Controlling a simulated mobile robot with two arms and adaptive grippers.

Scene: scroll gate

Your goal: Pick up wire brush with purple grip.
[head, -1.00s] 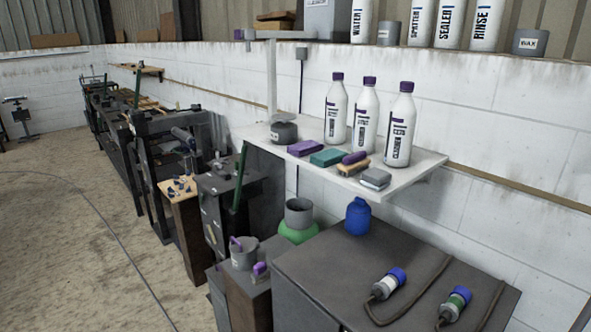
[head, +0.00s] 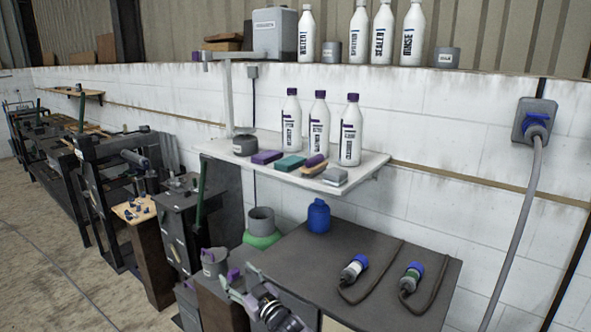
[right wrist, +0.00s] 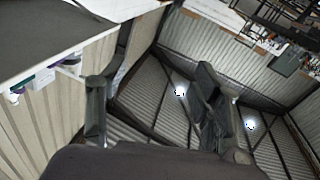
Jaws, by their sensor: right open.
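A tan brush with a purple grip (head: 315,161) lies on the white wall shelf (head: 357,163), between a teal block (head: 290,163) and a grey block (head: 334,176). Its bristles are too small to make out. My right gripper (head: 238,294) is at the bottom of the head view, below the shelf and well apart from the brush. In the right wrist view its two fingers (right wrist: 152,108) are spread, with nothing between them. The brush does not show in that view. My left gripper is not in view.
Three white bottles (head: 320,130) stand behind the brush, and a purple block (head: 266,157) lies further left. Below are a dark bench top (head: 330,260) with a blue container (head: 318,216) and two corded tools.

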